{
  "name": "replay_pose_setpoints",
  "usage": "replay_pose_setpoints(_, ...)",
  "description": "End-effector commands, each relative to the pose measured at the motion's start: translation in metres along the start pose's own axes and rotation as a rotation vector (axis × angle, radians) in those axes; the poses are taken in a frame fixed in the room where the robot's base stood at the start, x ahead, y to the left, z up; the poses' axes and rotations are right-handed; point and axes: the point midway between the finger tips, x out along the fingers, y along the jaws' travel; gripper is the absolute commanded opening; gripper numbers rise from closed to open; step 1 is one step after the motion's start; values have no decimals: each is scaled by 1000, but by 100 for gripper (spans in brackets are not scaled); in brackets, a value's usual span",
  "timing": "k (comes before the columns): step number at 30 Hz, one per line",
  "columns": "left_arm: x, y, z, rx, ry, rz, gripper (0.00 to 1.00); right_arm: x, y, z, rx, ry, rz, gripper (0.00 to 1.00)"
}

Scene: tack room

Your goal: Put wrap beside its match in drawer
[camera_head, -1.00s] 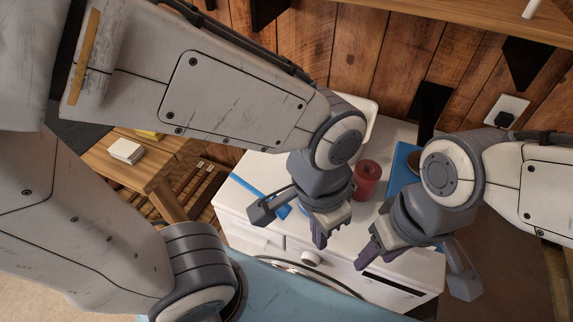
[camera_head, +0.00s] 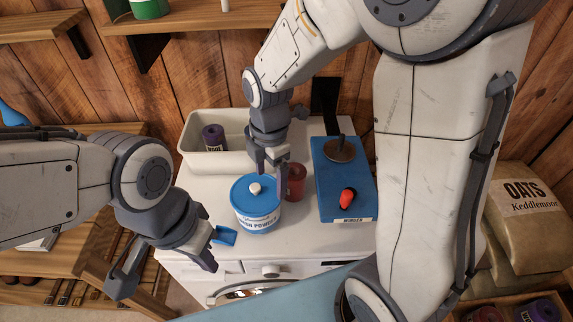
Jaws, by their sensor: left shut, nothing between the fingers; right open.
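A red rolled wrap (camera_head: 296,181) stands upright on the white machine top, behind and right of the blue-lidded tub. My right gripper (camera_head: 271,174) is open above the tub, with one finger in front of the wrap's left edge; contact is unclear. My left gripper (camera_head: 208,263) is shut and empty, low at the machine's front left. A drawer or box (camera_head: 519,298) at the bottom right holds a purple roll (camera_head: 541,310) and a dark reddish roll (camera_head: 486,314), both cut by the frame. Another purple roll (camera_head: 213,137) stands in a white tray.
The powder tub (camera_head: 257,213) and a blue scoop (camera_head: 224,236) are near the grippers. A blue winder board (camera_head: 334,207) with a red knob lies right of the wrap. The white tray (camera_head: 235,161) is behind. Oats sacks (camera_head: 530,218) stand at the right.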

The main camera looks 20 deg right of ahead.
Motion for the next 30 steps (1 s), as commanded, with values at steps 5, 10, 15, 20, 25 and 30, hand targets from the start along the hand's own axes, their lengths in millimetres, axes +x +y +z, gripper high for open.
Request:
replay_pose_setpoints(5,-10,1,0,0,0,0,0,18,27,55,-380,-9,-17,88)
replay_pose_setpoints(10,-14,1,-1,0,0,0,0,32,38,88,-626,-11,-26,88)
replay_pose_setpoints(15,-16,1,-1,0,0,0,0,42,40,101,-725,-10,-30,88)
replay_pose_setpoints(20,-18,1,-1,0,0,0,0,66,39,102,-738,-7,-34,88)
replay_pose_setpoints(25,-20,1,-1,0,0,0,0,87,40,102,-738,-9,-31,88)
replay_pose_setpoints(30,-24,2,-1,0,0,0,0,98,40,102,-737,-9,-31,88)
